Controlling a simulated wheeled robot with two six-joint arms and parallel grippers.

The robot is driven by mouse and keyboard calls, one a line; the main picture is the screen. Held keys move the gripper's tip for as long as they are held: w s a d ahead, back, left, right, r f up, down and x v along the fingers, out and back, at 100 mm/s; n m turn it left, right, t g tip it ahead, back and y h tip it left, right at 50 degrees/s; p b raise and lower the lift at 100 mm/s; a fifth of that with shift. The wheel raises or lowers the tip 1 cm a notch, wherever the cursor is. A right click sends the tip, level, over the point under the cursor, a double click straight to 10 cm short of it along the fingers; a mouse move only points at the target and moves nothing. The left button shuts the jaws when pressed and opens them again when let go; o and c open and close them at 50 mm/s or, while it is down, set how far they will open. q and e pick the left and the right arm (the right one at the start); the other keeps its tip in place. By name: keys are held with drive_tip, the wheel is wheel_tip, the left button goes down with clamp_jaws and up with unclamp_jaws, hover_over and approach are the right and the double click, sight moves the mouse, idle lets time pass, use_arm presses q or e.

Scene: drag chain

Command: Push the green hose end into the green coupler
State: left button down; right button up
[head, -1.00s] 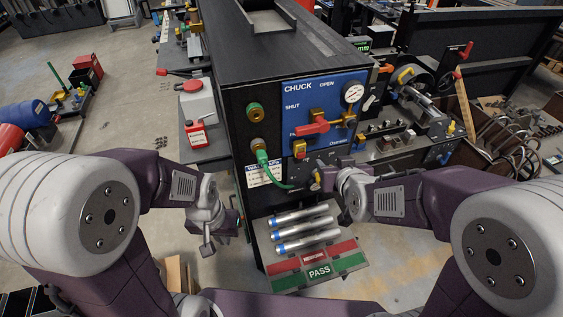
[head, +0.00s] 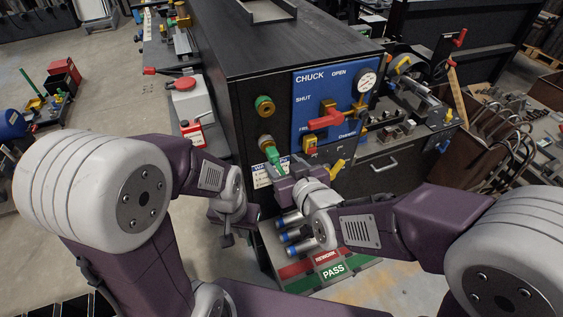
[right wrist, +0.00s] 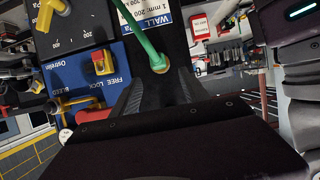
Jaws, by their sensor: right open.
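The green hose end (head: 272,155) is at the lower of two round brass-coloured fittings on the black cabinet's front. This lower fitting (head: 265,141) is right above the hose end; I cannot tell how far the hose end is seated. The upper fitting (head: 264,106) looks greenish and has no hose. My right gripper (head: 283,178) is just below the hose end, open. In the right wrist view the green hose (right wrist: 141,38) runs down to between the fingers of my right gripper (right wrist: 160,88). My left gripper (head: 227,232) hangs left of the cabinet, away from the hose; its jaw opening is unclear.
A blue chuck panel (head: 308,88) with a red lever (head: 325,121) and a gauge (head: 366,80) sits right of the fittings. Metal cylinders (head: 292,235) and a PASS/REWORK tray (head: 352,265) lie below my right gripper. A red can (head: 194,134) stands to the left.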

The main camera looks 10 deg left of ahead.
sight(274, 154)
drive_tip(key=p+x, duration=0.1)
drive_tip(key=x, duration=0.7)
drive_tip(key=shift+w+d, duration=0.1)
clamp_jaws()
